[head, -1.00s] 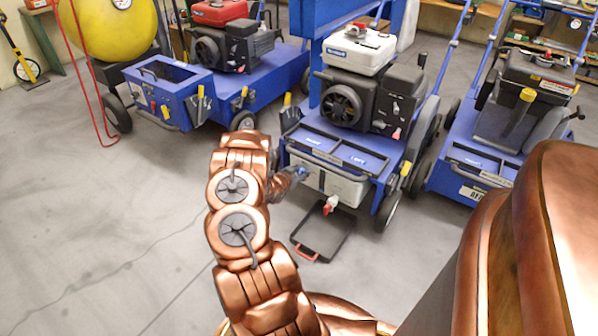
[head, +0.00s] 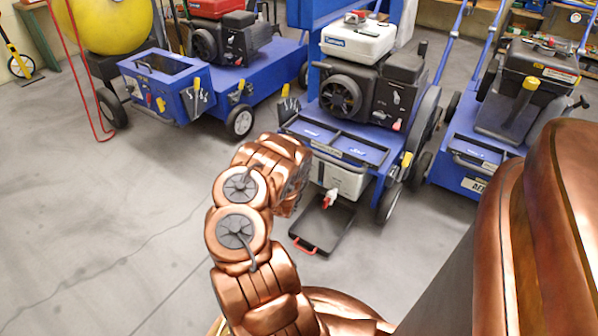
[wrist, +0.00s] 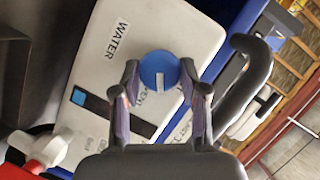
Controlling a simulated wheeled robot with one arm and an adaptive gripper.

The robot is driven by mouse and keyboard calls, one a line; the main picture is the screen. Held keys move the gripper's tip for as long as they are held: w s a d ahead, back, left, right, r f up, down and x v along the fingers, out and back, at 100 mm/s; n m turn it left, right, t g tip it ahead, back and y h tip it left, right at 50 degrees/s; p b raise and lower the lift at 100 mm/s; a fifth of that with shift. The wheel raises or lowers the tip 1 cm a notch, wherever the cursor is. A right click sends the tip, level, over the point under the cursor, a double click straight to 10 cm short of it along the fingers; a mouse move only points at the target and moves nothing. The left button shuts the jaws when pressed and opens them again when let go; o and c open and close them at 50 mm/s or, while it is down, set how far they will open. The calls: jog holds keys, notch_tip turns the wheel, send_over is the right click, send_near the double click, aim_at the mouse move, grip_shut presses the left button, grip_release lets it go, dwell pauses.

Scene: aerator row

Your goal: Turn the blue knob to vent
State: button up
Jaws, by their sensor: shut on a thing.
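The blue knob (wrist: 158,66) sits on the white tank face in the wrist view, with a short white mark pointing toward the bottom of the picture. My gripper (wrist: 160,77) has one finger on each side of the knob and is shut on it. The white tank (wrist: 112,58) bears the word WATER, which runs slanted in this view. More lettering near the knob is partly hidden by my fingers. In the head view the tank (head: 347,181) shows under the middle blue machine; my arm hides the knob and my fingertips there.
A black curved handle (wrist: 247,75) is close to the right of my gripper. A red and white valve (wrist: 40,150) is at lower left, and it also shows in the head view (head: 331,197). A black tray (head: 322,226) lies on the floor below. The floor at left is clear.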

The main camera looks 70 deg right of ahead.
jog(key=shift+f+m+t+h+b, duration=0.15)
jog(key=shift+m+t+h+b, duration=0.3)
jog(key=shift+m+b, duration=0.7)
jog(key=shift+f+m+t+h+b, duration=0.2)
jog(key=shift+m+h+b, duration=0.5)
jog(key=shift+m, duration=0.85)
jog(key=o, duration=1.1)
jog(key=shift+s+a, duration=0.1)
jog(key=s+a, duration=0.2)
jog(key=a, duration=0.9)
jog(key=shift+a, duration=0.3)
